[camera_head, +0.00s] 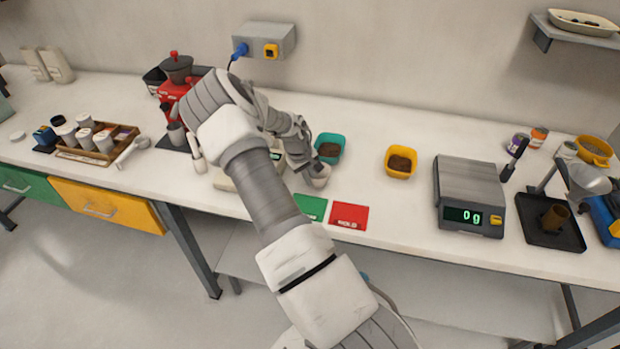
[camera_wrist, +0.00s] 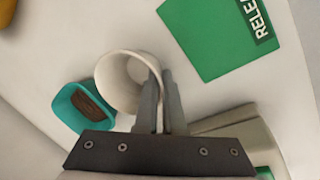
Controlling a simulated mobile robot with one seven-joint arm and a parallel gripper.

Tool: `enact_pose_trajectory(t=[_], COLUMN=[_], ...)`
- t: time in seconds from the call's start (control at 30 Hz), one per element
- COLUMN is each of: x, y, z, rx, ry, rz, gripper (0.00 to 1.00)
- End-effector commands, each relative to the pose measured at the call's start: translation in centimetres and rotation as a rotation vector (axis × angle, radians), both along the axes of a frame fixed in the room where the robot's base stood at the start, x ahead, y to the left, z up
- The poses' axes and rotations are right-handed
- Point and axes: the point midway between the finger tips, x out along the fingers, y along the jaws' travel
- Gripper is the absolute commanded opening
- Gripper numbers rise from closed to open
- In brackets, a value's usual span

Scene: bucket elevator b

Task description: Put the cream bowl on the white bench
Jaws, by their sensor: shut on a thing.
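The cream bowl (camera_wrist: 118,96) is round and hollow, and its open mouth shows in the wrist view. In the head view the bowl (camera_head: 319,180) is partly hidden behind my gripper (camera_head: 302,163). My gripper (camera_wrist: 160,88) is shut on the bowl's wall, with the fingers at its right side. The white bench (camera_head: 395,212) lies beneath the bowl. I cannot tell whether the bowl touches the bench top or hangs just above it.
A teal tub (camera_head: 330,147) with brown contents is close to the bowl. A yellow tub (camera_head: 400,161), a scale (camera_head: 469,185) reading 0 g, and green (camera_head: 312,207) and red (camera_head: 349,216) cards are nearby. A red grinder (camera_head: 176,88) stands left.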

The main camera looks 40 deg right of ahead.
Motion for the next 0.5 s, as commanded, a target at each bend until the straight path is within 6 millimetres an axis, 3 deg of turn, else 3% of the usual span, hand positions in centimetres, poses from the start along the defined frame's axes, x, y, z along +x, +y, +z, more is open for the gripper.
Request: enact_pose_trajectory(t=[0.47, 0.5], x=[-0.01, -0.03], y=[-0.02, 0.00], z=[-0.99, -0.86], rx=[0.000, 0.001], ry=[0.000, 0.000], rz=[0.000, 0.000], gripper=[0.00, 0.12])
